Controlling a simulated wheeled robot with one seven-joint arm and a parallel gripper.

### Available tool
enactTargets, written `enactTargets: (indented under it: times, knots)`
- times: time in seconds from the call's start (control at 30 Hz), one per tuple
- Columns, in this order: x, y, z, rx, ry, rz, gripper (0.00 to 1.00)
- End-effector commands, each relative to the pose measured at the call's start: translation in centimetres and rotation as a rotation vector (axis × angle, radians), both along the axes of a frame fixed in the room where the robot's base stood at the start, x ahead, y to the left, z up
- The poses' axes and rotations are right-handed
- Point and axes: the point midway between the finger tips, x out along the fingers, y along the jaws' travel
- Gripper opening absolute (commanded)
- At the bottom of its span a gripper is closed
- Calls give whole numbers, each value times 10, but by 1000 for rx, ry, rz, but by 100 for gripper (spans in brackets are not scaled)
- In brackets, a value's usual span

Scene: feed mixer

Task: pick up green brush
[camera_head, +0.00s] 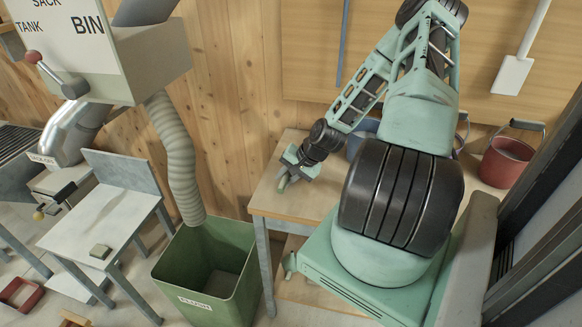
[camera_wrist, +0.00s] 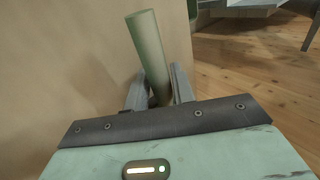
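A green cylinder (camera_wrist: 150,55), which looks like the handle of the green brush, stands out between the two fingers of my gripper (camera_wrist: 159,90) in the wrist view. Both fingers lie close against its sides, and no clear gap shows. No bristles can be made out. In the head view my gripper (camera_head: 287,176) is low over the left part of the wooden table, and a small piece of the green brush (camera_head: 282,184) shows at its fingertips. My arm hides part of the table.
The wooden table (camera_head: 300,205) has a green bin (camera_head: 178,268) to its left, under a ribbed hose (camera_head: 177,150). A red bucket (camera_head: 506,160) and a blue bucket (camera_head: 361,137) stand behind my arm. A grey bench (camera_head: 95,215) stands further left.

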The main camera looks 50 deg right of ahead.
Motion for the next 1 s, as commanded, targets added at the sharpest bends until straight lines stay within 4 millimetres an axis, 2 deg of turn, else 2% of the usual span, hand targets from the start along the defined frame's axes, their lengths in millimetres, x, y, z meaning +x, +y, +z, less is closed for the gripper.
enactTargets:
  times: [0.07,0.17,0.2,0.57,0.67,1.0]
  knots:
    - [0,0,0,0,0,0,25]
    - [0,0,0,0,0,0,3]
    - [0,0,0,0,0,0,0]
    - [1,-1,7,-3,-2,-1,0]
    - [0,-2,19,-4,-3,-2,0]
    - [0,-2,80,-4,-1,-1,0]
